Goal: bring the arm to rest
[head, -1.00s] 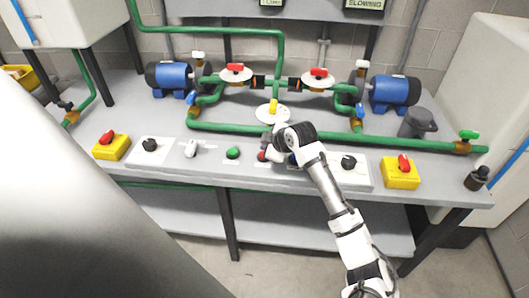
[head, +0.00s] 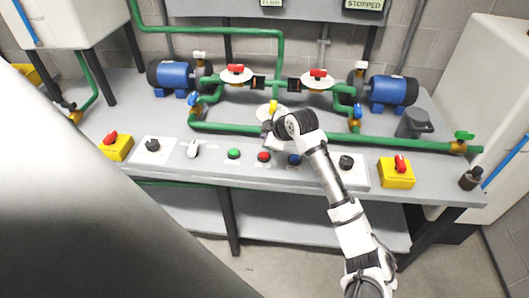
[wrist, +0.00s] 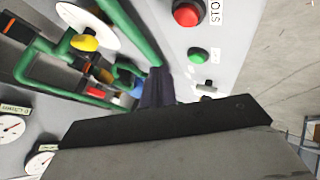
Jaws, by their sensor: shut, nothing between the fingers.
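My gripper (head: 267,132) is at the end of my white and black arm, which reaches up from the lower right over the bench. It hovers above the sloped panel, just behind the red button (head: 264,157), apart from it. In the wrist view its dark fingers (wrist: 155,86) are together with nothing held. The red button (wrist: 187,13) and the green button (wrist: 198,56) show ahead of it, clear of the fingers.
Green pipes (head: 230,128) and a yellow-handled valve (head: 272,108) stand close behind my gripper. A blue button (head: 294,160) and a black knob (head: 345,162) lie to the right. A sign (head: 364,4) reads STOPPED. Open room lies above the panel's front edge.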

